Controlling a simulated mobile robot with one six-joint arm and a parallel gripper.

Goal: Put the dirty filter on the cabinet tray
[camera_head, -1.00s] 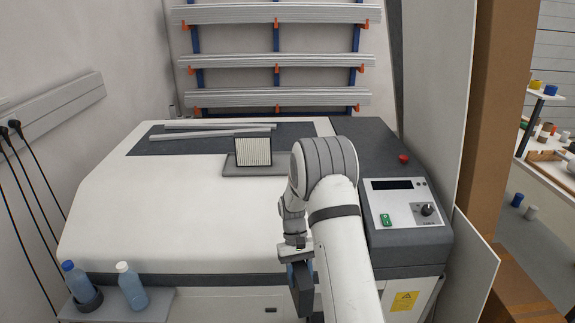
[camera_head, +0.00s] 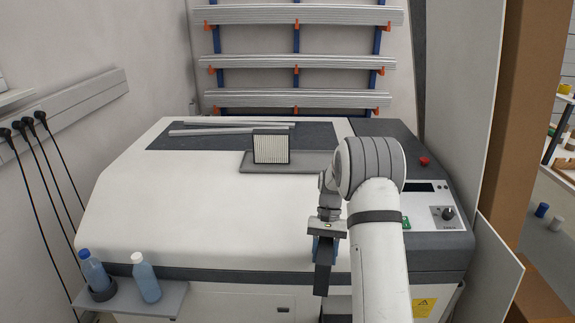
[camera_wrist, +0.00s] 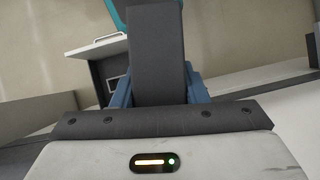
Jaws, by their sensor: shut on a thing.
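My gripper (camera_head: 323,283) points down in front of the white machine, at its lower front edge. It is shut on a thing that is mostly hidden. In the wrist view a dark grey finger (camera_wrist: 156,60) fills the middle, with blue finger parts behind it. A teal edge (camera_wrist: 118,17) shows past the fingertips; I cannot tell whether it belongs to the held thing. A pale pleated filter (camera_head: 271,148) in a dark frame stands upright on a grey plate (camera_head: 262,168) on top of the machine. I cannot make out a dirty filter.
The white machine (camera_head: 205,205) fills the middle. Two bottles (camera_head: 147,280) stand on a small side shelf (camera_head: 170,300) at the lower left. A control panel (camera_head: 440,215) is partly behind my arm. A box with a dark opening (camera_wrist: 108,70) shows in the wrist view.

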